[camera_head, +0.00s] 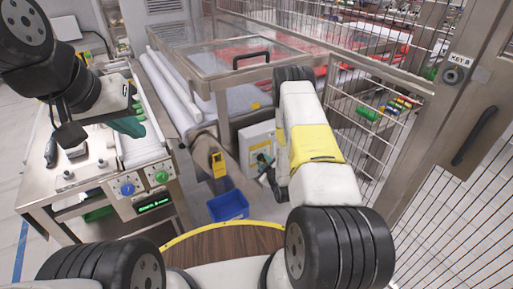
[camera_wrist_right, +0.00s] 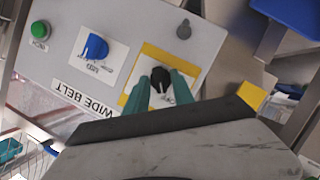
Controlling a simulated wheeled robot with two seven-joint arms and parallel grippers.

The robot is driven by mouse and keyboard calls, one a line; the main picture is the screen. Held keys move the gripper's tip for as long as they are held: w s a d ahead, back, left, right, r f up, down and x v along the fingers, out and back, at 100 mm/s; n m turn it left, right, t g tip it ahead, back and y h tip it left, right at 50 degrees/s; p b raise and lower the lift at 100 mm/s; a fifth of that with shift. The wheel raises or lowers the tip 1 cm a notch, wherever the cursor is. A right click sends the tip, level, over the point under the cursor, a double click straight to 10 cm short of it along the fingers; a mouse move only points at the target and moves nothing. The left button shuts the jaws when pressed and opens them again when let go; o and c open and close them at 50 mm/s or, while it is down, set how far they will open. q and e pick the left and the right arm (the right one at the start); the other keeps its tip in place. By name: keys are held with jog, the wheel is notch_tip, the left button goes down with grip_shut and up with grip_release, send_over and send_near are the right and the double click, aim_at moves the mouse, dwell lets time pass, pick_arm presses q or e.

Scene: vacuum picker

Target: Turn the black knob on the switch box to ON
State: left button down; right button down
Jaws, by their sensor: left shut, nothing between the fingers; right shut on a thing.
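The switch box (camera_wrist_right: 120,50) is a grey panel lettered WIDE BELT in the right wrist view. Its black knob (camera_wrist_right: 160,75) sits on a white plate with a yellow border. My right gripper (camera_wrist_right: 160,87) has its green fingers shut on the knob, one on each side. The knob's position marks are too hidden to read. In the head view the switch box (camera_head: 256,143) stands low at the middle, and my right gripper (camera_head: 264,160) is at its face, partly hidden by my arm. My left gripper (camera_head: 131,126) is shut and empty above the conveyor table at left.
The box also carries a blue knob (camera_wrist_right: 96,46), a green button (camera_wrist_right: 40,30) and a grey knob (camera_wrist_right: 184,30). A yellow tag (camera_head: 218,164) and a blue bin (camera_head: 228,206) are left of the right arm. A wire-mesh gate stands at right.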

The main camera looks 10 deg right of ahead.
jog(key=shift+d+m+g+y, duration=0.2)
jog(key=shift+m+g+y, duration=0.25)
jog(key=shift+m, duration=0.75)
jog(key=m+g+y, duration=0.1)
jog(key=m+y, duration=0.1)
jog(key=m, duration=0.1)
jog(key=shift+w+d, duration=0.1)
jog(key=shift+d, duration=0.05)
jog(key=m+y, duration=0.2)
jog(key=m, duration=0.1)
jog(key=shift+d, duration=0.15)
jog(key=shift+w+m+g+y, duration=0.1)
jog(key=shift+m+g+y, duration=0.15)
jog(key=shift+m+y, duration=1)
jog(key=shift+m, duration=0.35)
jog(key=c, duration=1.4)
grip_release()
jog(key=v, duration=0.7)
jog(key=shift+s+d, duration=0.2)
jog(key=shift+s, duration=0.1)
jog(key=shift+r, duration=0.1)
